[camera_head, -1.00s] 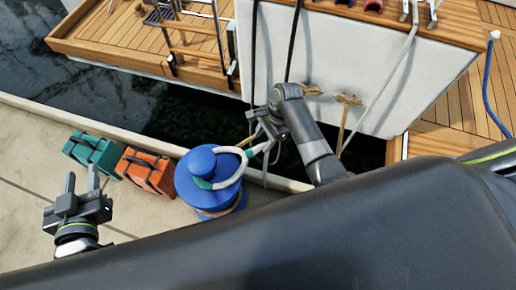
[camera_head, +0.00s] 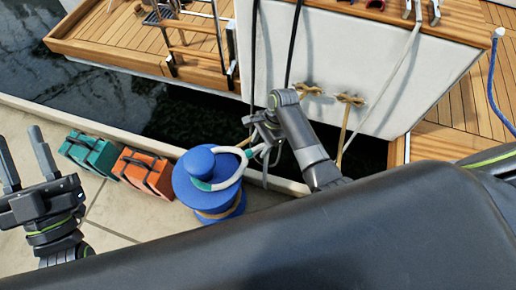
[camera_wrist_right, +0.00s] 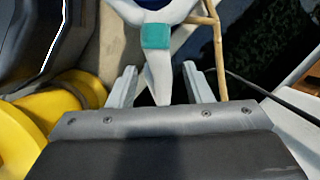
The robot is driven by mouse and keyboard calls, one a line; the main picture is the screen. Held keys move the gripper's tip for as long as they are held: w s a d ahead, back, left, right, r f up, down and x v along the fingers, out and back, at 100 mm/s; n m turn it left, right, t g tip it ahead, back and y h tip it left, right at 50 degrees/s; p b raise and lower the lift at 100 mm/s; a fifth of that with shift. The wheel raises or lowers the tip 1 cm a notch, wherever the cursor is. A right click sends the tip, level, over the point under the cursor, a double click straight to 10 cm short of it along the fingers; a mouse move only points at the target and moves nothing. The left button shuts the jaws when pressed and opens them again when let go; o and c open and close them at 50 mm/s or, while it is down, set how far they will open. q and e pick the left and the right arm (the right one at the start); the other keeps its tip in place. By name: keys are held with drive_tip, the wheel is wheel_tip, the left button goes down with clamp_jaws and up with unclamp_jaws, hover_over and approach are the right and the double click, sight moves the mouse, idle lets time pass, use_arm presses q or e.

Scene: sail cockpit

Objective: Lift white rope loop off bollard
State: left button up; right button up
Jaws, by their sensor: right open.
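The white rope loop (camera_head: 232,181) with teal bands lies around the top of the blue bollard (camera_head: 207,200). Its end runs right toward my right gripper (camera_head: 262,133), which is beside the bollard over the quay edge. In the right wrist view the white rope with a teal band (camera_wrist_right: 157,37) comes down between the spread fingers of my right gripper (camera_wrist_right: 159,75); they are not closed on it. My left gripper (camera_head: 25,150) is open and empty at the left, well away from the bollard. The far side of the loop is partly hidden by the bollard's cap.
A green case (camera_head: 89,153) and an orange case (camera_head: 145,172) stand on the quay left of the bollard. Dark water separates the quay from the boat's white hull (camera_head: 340,60). Tan ropes hang at the hull. A yellow rounded thing (camera_wrist_right: 60,110) shows in the wrist view.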

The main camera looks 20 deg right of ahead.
use_arm(q)
drive_tip(key=shift+s+d+r+m+t+h, duration=0.2)
drive_tip(key=shift+s+r+m+t, duration=0.1)
drive_tip(key=shift+s+r+t, duration=0.15)
drive_tip(key=shift+s+d+r+m+t+h, duration=0.1)
drive_tip(key=shift+s+r+m+t+h, duration=0.1)
drive_tip(key=shift+s+r+m+t, duration=0.25)
use_arm(e)
drive_tip(key=shift+a+f, duration=0.25)
drive_tip(key=shift+f, duration=0.3)
use_arm(q)
drive_tip(key=shift+w+r+n, duration=0.1)
drive_tip(key=shift+w+n, duration=0.05)
drive_tip(key=shift+n, duration=0.1)
use_arm(e)
drive_tip(key=shift+c, duration=0.4)
clamp_jaws()
use_arm(q)
drive_tip(key=shift+r, duration=0.15)
use_arm(e)
drive_tip(key=shift+r, duration=0.1)
drive_tip(key=shift+r+p, duration=0.55)
drive_tip(key=shift+p, duration=0.5)
use_arm(q)
wheel_tip(320, 180, up, 2)
drive_tip(key=shift+r, duration=0.1)
use_arm(e)
drive_tip(key=shift+a, duration=0.1)
